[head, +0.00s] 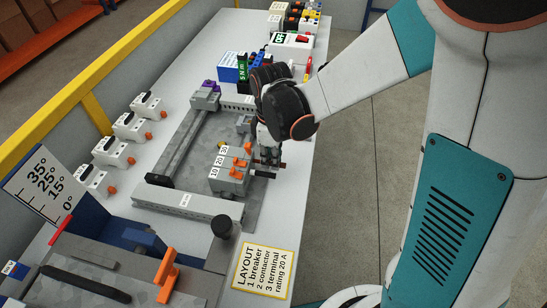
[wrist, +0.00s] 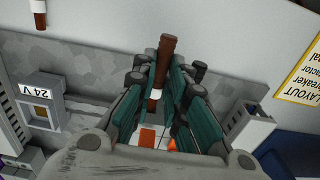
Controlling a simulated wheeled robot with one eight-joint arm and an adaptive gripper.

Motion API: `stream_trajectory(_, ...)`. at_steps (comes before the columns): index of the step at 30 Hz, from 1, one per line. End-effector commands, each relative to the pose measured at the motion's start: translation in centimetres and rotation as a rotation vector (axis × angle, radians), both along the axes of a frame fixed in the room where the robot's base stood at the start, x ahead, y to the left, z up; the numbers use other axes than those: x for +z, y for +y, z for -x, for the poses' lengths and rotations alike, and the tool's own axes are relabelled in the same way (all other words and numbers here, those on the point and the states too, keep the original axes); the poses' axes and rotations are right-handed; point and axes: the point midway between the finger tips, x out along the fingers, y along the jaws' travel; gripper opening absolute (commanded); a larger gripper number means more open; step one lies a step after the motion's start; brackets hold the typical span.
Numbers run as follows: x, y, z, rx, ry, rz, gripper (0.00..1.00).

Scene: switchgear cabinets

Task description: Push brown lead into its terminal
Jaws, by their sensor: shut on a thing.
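My gripper (wrist: 165,95) is shut on the brown lead (wrist: 164,60), which sticks out past the fingertips in the wrist view. The lead has a white band lower down between the fingers. In the head view my gripper (head: 269,152) is at the right side of the three-pole breaker (head: 226,178), which has orange levers and "20" labels. In the wrist view an orange part (wrist: 147,137) shows between the fingers. The lead's inner end and its terminal opening are hidden by the fingers, so I cannot tell whether the lead is in.
Grey trunking (head: 188,199) lies in front of the breaker on the mounting plate. A "24 V" module (wrist: 40,100) is left in the wrist view. Another brown piece (wrist: 39,14) lies at its top left. Several spare breakers (head: 131,127) stand left; a layout card (head: 263,271) lies in front.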

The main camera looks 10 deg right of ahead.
Motion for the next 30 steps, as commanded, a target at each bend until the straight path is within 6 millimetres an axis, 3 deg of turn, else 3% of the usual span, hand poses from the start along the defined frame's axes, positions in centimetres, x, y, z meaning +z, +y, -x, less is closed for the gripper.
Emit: stream_trajectory(30, 0.0, 1.8, -0.7, 0.0, 0.0, 0.0, 0.0)
